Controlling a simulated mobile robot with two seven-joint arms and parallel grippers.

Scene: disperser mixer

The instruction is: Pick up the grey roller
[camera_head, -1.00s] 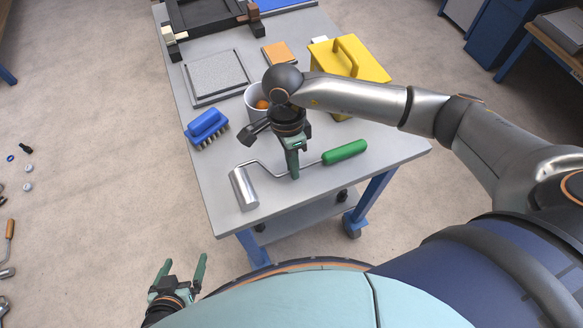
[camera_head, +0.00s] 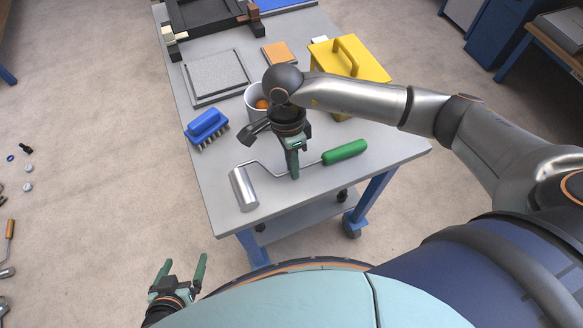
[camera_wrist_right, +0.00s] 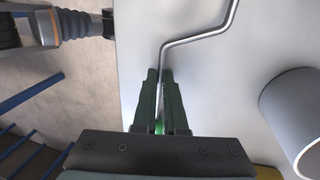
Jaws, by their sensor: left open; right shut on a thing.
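The grey roller (camera_head: 243,188) has a metal cylinder, a bent wire frame and a green handle (camera_head: 344,152). It is at the near end of the grey table (camera_head: 218,205). My right gripper (camera_head: 293,174) points down and is shut on the roller's wire frame between cylinder and handle. In the right wrist view the wire (camera_wrist_right: 197,38) runs in between the closed fingers (camera_wrist_right: 160,72). I cannot tell whether the roller is clear of the tabletop. My left gripper (camera_head: 180,268) is open and empty, low beside the table's near end.
A blue brush (camera_head: 206,124) lies left of the gripper. A white cup (camera_head: 252,91) stands just behind it, also in the right wrist view (camera_wrist_right: 298,105). A yellow box with a handle (camera_head: 372,66), a grey tray (camera_head: 215,73) and an orange block (camera_head: 279,54) are further back.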

